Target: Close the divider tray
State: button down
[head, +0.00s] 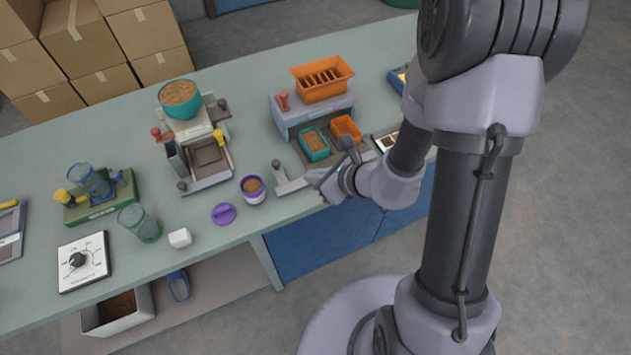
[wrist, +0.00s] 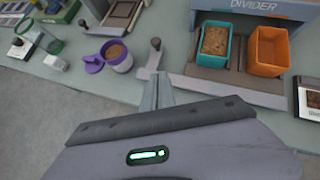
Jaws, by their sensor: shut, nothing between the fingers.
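The divider (head: 313,113) is a grey machine with an orange slotted hopper (head: 322,78) on top. Its dark tray (head: 331,161) sticks out at the front and carries a teal bin with brown grain (head: 314,144) and an orange bin (head: 345,128); the wrist view also shows the teal bin (wrist: 215,46) and the orange bin (wrist: 268,52). A grey front bar (wrist: 235,92) with a dark-knobbed post (wrist: 155,45) lies at the tray's near side. My gripper (head: 317,181) is shut and empty at the bar's left part; its fingertips (wrist: 157,84) look close to it, but contact is unclear.
A purple cup with grain (head: 253,189) and its purple lid (head: 223,214) stand left of my gripper. A small framed panel (wrist: 308,97) lies right of the tray. The bench's front edge (head: 262,235) runs close by. A press-like station (head: 205,160) stands further left.

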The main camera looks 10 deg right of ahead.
aim_at(279, 166)
jog(key=b+x, duration=0.1)
jog(key=x, duration=0.5)
jog(key=w+a, duration=0.2)
jog(key=shift+w+a+f, duration=0.1)
jog(key=shift+w+a, duration=0.15)
jog(key=shift+w, duration=0.15)
jog(key=shift+w+a, duration=0.25)
jog(key=shift+w, duration=0.05)
jog(key=shift+w, duration=0.1)
